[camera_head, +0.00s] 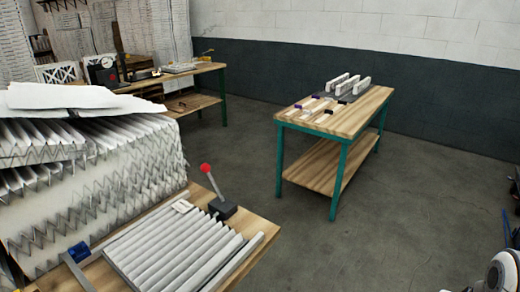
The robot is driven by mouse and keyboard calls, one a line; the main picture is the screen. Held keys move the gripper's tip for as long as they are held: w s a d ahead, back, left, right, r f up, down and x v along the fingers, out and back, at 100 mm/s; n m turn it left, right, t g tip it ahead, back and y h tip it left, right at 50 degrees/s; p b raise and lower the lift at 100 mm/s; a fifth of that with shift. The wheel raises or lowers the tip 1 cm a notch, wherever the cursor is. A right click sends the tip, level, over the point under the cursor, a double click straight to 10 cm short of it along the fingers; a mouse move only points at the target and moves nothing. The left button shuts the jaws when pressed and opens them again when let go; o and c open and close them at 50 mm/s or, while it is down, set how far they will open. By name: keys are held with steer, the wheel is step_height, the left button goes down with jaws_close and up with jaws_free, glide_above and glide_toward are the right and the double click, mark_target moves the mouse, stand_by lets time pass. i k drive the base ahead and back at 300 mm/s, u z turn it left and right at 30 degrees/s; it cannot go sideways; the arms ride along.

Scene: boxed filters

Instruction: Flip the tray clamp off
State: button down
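The only lever I see that could be the tray clamp is a toggle with a red ball knob (206,168). Its grey handle (215,188) rises from a black base (223,208), leaning slightly left and standing nearly upright. The base sits at the back corner of a pleated white filter panel (180,250) on the near wooden bench (262,226). Whether the base grips anything is too small to tell. My gripper is not in view; white and dark rounded parts at the lower right (503,272) look like my arm.
Stacked pleated filters (90,190) rise left of the panel. A blue clamp-like part (78,252) is at the near left. A green-legged table (340,118) with small parts stands farther back. The floor (390,215) between is clear. A workbench (170,78) stands at the back left.

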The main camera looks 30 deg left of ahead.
mark_target(206, 168)
steer(key=u, duration=0.7)
steer(key=i, duration=1.05)
steer(key=u, duration=0.8)
steer(key=k, duration=0.8)
steer(key=u, duration=0.15)
steer(key=i, duration=0.9)
steer(key=z, duration=0.05)
